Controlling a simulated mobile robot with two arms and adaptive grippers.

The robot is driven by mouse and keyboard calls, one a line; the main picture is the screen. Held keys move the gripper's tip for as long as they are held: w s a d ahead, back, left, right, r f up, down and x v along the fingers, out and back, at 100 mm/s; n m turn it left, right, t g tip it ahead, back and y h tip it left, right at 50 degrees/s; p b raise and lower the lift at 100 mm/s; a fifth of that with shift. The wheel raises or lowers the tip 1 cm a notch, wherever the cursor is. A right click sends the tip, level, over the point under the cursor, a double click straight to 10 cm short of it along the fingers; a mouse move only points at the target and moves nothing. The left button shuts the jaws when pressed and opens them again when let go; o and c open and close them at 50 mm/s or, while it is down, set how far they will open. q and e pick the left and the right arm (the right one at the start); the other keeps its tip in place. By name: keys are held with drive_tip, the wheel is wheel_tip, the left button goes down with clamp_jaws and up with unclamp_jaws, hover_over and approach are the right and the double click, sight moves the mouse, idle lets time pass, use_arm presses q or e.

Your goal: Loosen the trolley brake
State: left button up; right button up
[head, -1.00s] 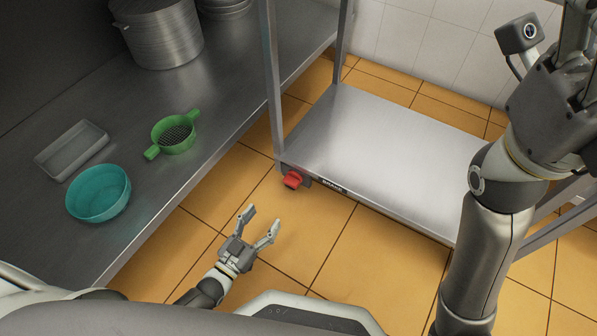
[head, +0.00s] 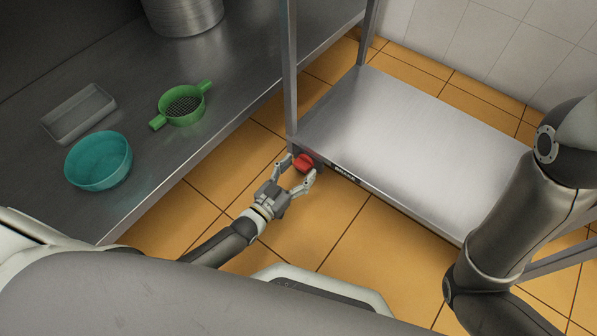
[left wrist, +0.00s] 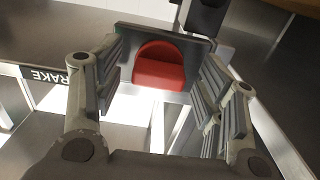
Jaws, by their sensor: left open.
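The trolley (head: 410,125) is a bare steel shelf on metal posts. Its red brake knob (head: 304,162) sits on a grey plate at the shelf's near left corner, beside a black label reading BRAKE (head: 346,174). My left gripper (head: 299,173) is open, with its fingertips on either side of the knob in the head view. In the left wrist view the red knob (left wrist: 160,68) shows between the open fingers (left wrist: 165,95), ahead of them. I cannot tell whether a finger touches it. My right gripper is out of view; only its arm shows at the right.
A steel counter (head: 150,190) stands at the left with a teal bowl (head: 98,161), a green strainer (head: 183,105), a clear tray (head: 79,113) and a large pot (head: 184,15). Its edge runs close to my left arm. Tiled floor (head: 345,240) lies open in front of the trolley.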

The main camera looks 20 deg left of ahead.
use_arm(q)
drive_tip(key=shift+w+d, duration=0.1)
drive_tip(key=shift+w, duration=0.1)
drive_tip(key=c, duration=1)
drive_tip(key=shift+n, duration=0.4)
drive_tip(key=shift+s+d+r+n, duration=0.1)
drive_tip(key=shift+n, duration=3.8)
drive_tip(key=shift+d+r+n, duration=0.1)
drive_tip(key=shift+n, duration=3.8)
